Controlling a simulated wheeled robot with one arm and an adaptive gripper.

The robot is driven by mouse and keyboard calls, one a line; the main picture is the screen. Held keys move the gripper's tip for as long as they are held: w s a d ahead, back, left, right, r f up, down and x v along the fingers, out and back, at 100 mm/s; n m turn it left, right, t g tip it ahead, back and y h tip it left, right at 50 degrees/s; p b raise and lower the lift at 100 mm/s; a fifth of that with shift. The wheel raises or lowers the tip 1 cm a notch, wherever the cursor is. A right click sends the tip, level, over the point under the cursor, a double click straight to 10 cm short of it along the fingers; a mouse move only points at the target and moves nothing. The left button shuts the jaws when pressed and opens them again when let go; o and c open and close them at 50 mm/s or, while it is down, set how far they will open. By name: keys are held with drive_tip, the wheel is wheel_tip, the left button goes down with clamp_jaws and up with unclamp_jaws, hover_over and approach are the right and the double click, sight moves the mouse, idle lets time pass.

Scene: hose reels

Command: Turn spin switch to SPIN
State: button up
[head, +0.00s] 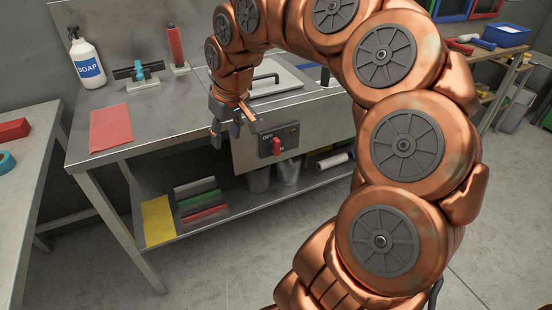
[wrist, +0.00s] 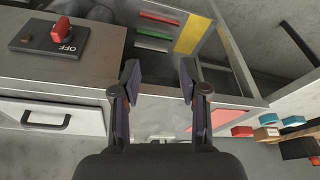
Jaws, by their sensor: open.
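The spin switch is a red knob (head: 276,147) on a dark plate on the front panel (head: 245,152) of the metal bench unit. OFF is printed above the knob; the lettering below it is partly covered. In the wrist view the red knob (wrist: 65,31) is upside down at the upper left, with OFF beside its end. The knob stands roughly upright, its end near OFF. My gripper (head: 227,128) is open and empty, left of the switch and apart from it. In the wrist view my gripper's fingers (wrist: 159,75) are spread with nothing between them.
The bench top holds a soap bottle (head: 86,58), a red cloth (head: 111,129) and a lid with a black handle (head: 265,80). Another table (head: 22,180) stands at left. The floor in front is clear.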

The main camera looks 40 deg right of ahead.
drive_tip(key=w+d+f+m+b, duration=0.1)
drive_tip(key=w+d+f+b, duration=0.15)
drive_tip(key=d, duration=0.25)
drive_tip(key=w+d+f+m+b, duration=0.1)
drive_tip(key=d+f, duration=0.2)
drive_tip(key=d, duration=0.2)
drive_tip(key=m+t+h+b, duration=0.1)
drive_tip(key=m+h+b, duration=0.1)
drive_tip(key=b, duration=0.1)
hover_over(277, 141)
drive_tip(key=s, duration=0.2)
wheel_tip(277, 141, down, 5)
drive_tip(key=shift+a+b+x, duration=0.2)
drive_tip(key=shift+b+x, duration=0.1)
drive_tip(key=shift+x, duration=1.6)
drive_tip(key=shift+a+b+x, duration=0.25)
drive_tip(key=shift+x, duration=1.6)
drive_tip(key=shift+s+f, duration=0.15)
drive_tip(key=c, duration=0.8)
